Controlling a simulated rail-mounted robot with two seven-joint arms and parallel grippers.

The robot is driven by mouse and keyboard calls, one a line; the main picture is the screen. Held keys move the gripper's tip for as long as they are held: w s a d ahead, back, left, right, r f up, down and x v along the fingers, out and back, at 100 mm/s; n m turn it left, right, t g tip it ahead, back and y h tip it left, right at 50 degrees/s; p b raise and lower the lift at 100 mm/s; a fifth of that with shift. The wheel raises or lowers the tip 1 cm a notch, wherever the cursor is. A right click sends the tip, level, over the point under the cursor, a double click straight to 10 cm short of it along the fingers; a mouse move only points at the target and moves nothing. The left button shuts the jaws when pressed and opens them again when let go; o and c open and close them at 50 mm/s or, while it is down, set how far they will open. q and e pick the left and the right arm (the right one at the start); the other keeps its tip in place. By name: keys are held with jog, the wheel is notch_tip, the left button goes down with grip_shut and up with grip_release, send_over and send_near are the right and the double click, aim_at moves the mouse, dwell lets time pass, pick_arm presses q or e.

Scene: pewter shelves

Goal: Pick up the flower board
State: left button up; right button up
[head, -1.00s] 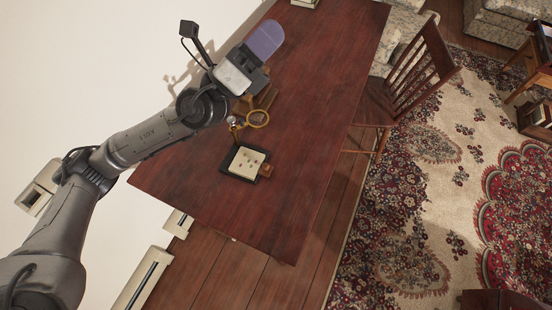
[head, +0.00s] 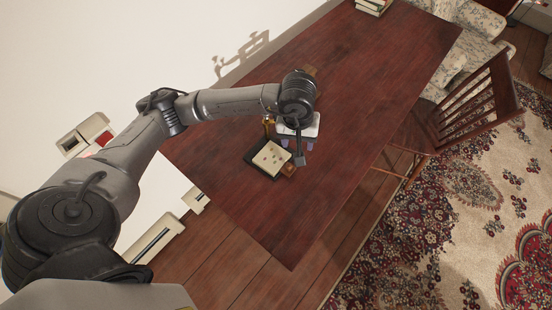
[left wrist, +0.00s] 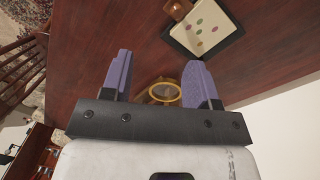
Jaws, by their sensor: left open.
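The flower board is a cream panel with small coloured spots in a dark frame. It lies on the table near its left edge in the head view (head: 270,158) and at the top right of the left wrist view (left wrist: 207,27). My left gripper (head: 297,146) is above the table, close to the board's upper right side in the head view. In the left wrist view, its purple fingers (left wrist: 158,62) are spread with nothing held, and the board lies beyond the right fingertip, apart from it. My right gripper does not show.
A brass-rimmed ring (left wrist: 165,93) lies below and between the fingers. A small brown wooden block (head: 288,170) is beside the board. Books (head: 372,6) lie at the table's far end, and a wooden chair (head: 482,105) stands at its right. Much of the red-brown table (head: 385,70) is clear.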

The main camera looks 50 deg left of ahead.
aim_at(289, 165)
pick_arm(q)
jog(key=f, duration=0.4)
jog(key=f+m, duration=0.1)
jog(key=f, duration=0.4)
jog(key=s+a+f+m, duration=0.1)
jog(key=f, duration=0.3)
jog(key=shift+a+f+g+y+b, duration=0.1)
jog(key=shift+f+g+y+b, duration=0.2)
jog(key=shift+f+y+b, duration=0.1)
grip_shut()
dwell(0.3)
jog(key=shift+r, duration=0.1)
